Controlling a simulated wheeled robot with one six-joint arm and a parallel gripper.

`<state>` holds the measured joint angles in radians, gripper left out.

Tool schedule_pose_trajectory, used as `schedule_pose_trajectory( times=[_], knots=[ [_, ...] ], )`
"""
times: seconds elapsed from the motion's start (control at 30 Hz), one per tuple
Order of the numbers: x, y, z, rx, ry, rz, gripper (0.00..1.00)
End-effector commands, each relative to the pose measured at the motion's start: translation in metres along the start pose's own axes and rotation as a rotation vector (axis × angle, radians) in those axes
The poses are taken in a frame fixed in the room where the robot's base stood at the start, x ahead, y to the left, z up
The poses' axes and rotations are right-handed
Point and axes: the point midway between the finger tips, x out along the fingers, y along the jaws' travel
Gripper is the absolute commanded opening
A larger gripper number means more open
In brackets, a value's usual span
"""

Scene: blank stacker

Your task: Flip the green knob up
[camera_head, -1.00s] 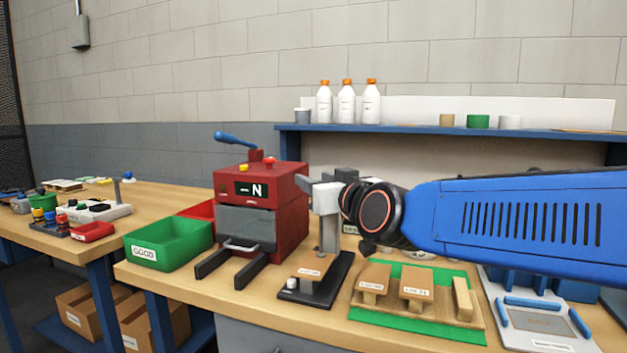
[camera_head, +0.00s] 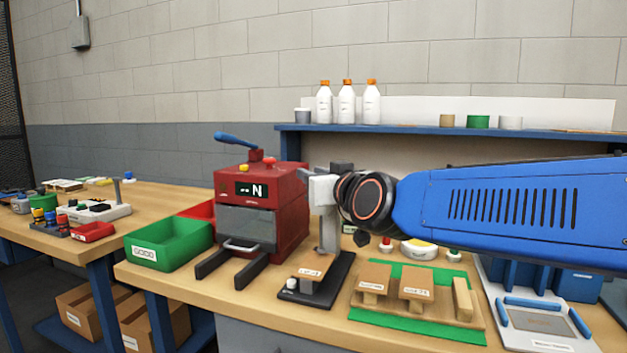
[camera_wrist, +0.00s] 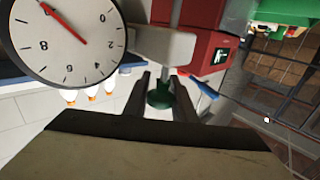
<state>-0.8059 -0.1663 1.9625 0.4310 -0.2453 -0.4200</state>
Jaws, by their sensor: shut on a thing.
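The green knob (camera_wrist: 158,96) is a small dark green piece in the wrist view, between the two dark fingers of my gripper (camera_wrist: 162,84), which is shut on it. A pale grey block of the press stand (camera_wrist: 165,47) is just beyond the fingertips. In the head view the stand (camera_head: 328,236) rises from a black base, and my black wrist with an orange ring is at its upper right. The knob and my fingertips are hidden in the head view.
A round dial gauge (camera_wrist: 68,38) is close at the left of the wrist view. The red machine (camera_head: 262,212) stands left of the stand, with a green bin (camera_head: 168,243) beside it. A green mat with wooden blocks (camera_head: 410,335) lies in front. A blue shelf (camera_head: 400,128) is behind.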

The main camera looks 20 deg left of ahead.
Motion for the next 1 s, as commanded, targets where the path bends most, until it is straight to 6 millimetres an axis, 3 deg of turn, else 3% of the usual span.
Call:
schedule_pose_trajectory(
  times=[0.23, 0.63, 0.67, 0.7, 1.0],
  knots=[
    [0.000, 0.001, -0.033, 0.001, 0.003, 0.000, 0.00],
    [-0.001, 0.000, -0.042, 0.001, 0.006, -0.002, 0.00],
    [-0.001, 0.000, -0.042, 0.001, 0.007, -0.002, 0.31],
    [-0.001, 0.000, -0.042, 0.001, 0.006, -0.002, 0.41],
    [-0.001, 0.000, -0.040, 0.001, 0.003, -0.003, 0.41]
  ],
)
